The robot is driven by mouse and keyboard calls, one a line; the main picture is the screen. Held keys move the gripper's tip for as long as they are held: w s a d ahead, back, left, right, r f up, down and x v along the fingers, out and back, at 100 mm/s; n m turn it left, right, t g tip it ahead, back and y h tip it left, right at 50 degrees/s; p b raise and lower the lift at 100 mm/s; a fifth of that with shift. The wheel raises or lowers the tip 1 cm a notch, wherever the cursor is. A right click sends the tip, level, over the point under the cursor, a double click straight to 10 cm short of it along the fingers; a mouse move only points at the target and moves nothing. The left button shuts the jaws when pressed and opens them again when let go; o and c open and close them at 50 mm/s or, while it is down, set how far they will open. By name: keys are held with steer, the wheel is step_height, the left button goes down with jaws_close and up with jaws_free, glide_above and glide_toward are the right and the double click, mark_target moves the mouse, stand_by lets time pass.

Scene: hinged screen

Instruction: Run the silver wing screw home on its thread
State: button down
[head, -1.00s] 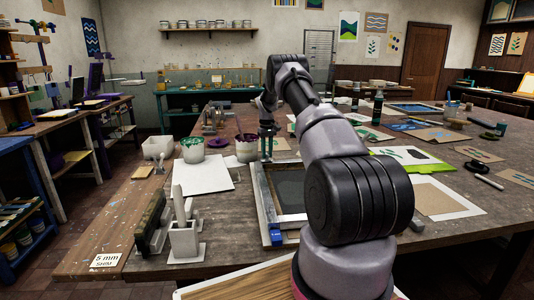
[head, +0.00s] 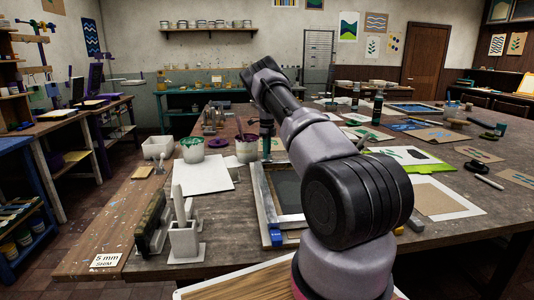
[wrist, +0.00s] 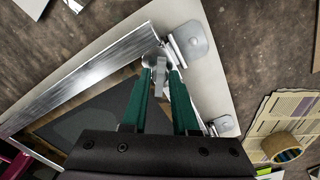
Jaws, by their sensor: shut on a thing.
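The silver wing screw (wrist: 160,74) shows between my fingertips in the wrist view, at the corner of the metal screen frame (wrist: 95,78). My gripper (wrist: 161,70) has two green fingers, closed on the screw from both sides. The thread and how deep the screw sits are hidden. A silver hinge piece with a rounded plate (wrist: 186,42) lies just right of the fingertips. In the head view my gripper (head: 267,152) points down at the far left corner of the screen frame (head: 265,205); the screw is too small to make out there.
A second rounded plate (wrist: 223,125) sits farther along the pale base board. A tape roll (wrist: 281,147) lies on printed paper at right. Paint tubs (head: 192,150) and a white board (head: 202,174) stand left of the frame. A dark bottle (head: 377,107) stands at the back right.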

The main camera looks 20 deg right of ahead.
steer(key=c, duration=0.8)
jaws_free()
steer(key=shift+w+r, duration=0.1)
steer(key=shift+r, duration=0.15)
steer(key=shift+o, duration=0.2)
steer(key=shift+f, duration=0.1)
